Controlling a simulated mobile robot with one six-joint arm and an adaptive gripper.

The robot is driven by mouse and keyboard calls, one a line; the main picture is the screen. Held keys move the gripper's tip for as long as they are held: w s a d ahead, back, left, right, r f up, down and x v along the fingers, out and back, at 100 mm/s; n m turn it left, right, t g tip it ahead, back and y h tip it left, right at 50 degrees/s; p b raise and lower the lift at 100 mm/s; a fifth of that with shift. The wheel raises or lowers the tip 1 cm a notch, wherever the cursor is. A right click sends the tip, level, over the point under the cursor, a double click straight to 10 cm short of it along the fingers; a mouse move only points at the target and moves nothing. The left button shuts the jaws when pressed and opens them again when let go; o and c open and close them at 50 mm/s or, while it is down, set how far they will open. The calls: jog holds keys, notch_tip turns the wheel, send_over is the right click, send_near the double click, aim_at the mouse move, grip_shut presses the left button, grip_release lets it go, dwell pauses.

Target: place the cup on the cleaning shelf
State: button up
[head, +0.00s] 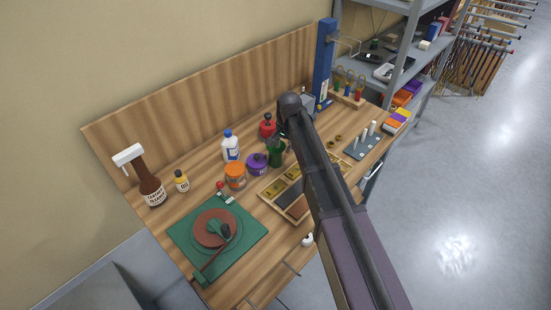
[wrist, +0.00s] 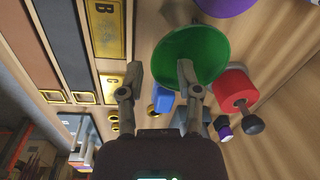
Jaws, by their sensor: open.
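A green cup (head: 276,153) stands on the wooden workbench, partly behind my arm in the head view. In the wrist view the round green cup (wrist: 196,56) is seen from close by. My gripper (wrist: 159,70) is open with nothing between its fingers. Its right fingertip overlaps the cup's lower edge in the wrist view; I cannot tell whether they touch. The left finger is apart from the cup. Grey metal shelving (head: 398,46) stands at the back right; no label shows which shelf is for cleaning.
A purple jar (head: 257,164), an orange jar (head: 235,176), a white bottle (head: 230,146) and a red-bodied item (head: 267,128) stand close around the cup. A wooden tray (head: 270,200) lies in front. A brown spray bottle (head: 150,188) stands at the far left.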

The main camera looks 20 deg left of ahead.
aim_at(282, 165)
jog(key=shift+f, duration=0.1)
dwell(0.3)
notch_tip(282, 165, down, 3)
jog(key=b, duration=0.3)
jog(key=shift+s+d+f, duration=0.1)
jog(key=shift+d, duration=0.05)
jog(key=shift+f+b, duration=0.95)
jog(key=shift+b, duration=0.15)
grip_shut()
